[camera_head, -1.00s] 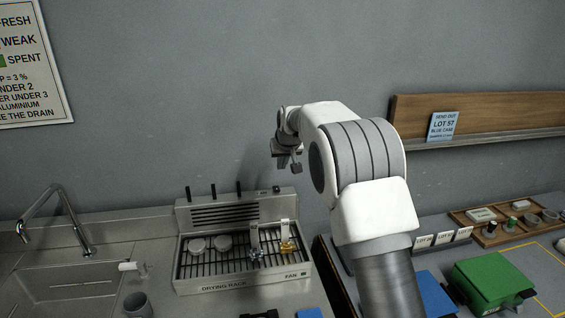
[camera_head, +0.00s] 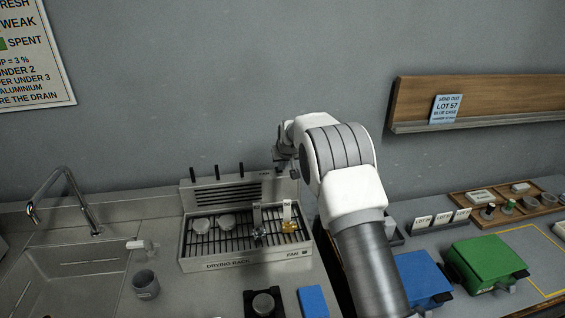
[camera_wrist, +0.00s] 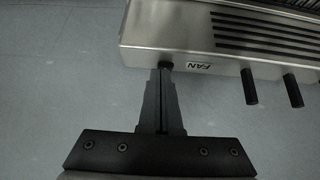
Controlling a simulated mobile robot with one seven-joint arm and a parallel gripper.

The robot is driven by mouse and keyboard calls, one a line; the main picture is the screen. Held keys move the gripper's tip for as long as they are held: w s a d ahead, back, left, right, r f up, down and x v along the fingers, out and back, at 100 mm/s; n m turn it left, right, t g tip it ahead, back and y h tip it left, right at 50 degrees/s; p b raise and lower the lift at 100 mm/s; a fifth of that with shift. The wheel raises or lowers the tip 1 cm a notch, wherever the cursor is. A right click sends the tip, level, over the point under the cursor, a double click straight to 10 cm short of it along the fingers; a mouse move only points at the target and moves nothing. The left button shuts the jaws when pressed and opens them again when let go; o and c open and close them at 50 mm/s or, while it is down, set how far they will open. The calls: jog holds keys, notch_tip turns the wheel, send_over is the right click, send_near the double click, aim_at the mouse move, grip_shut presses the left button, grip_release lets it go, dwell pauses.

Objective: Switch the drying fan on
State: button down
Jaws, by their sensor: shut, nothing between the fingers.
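The drying rack (camera_head: 218,266) is a steel unit with a slatted back panel and a front lip lettered DRYING RACK and FAN. A FAN label (camera_wrist: 198,66) also marks the panel's end in the wrist view, where the rack appears upside down. Beside that label is a small black fan control (camera_wrist: 166,65), partly covered by my fingertips; whether they touch it I cannot tell. My gripper (camera_wrist: 163,74) is shut and empty. In the head view my gripper (camera_head: 281,170) is at the right end of the back panel and hides the control there.
Several black pegs (camera_head: 217,171) stand along the panel's top, left of my gripper. Round parts and two upright pieces sit on the rack. A sink with a tap (camera_head: 66,195) lies left; blue (camera_head: 424,276) and green (camera_head: 486,262) cases lie right.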

jog(key=f+b, duration=0.1)
jog(key=b, duration=0.2)
jog(key=t+b, duration=0.1)
jog(key=b, duration=0.2)
jog(key=shift+s+d+f, duration=0.1)
jog(key=shift+s+f, duration=0.2)
jog(key=shift+f, duration=0.05)
jog(key=shift+r, duration=0.4)
jog(key=shift+r+p, duration=0.35)
jog(key=shift+r, duration=0.35)
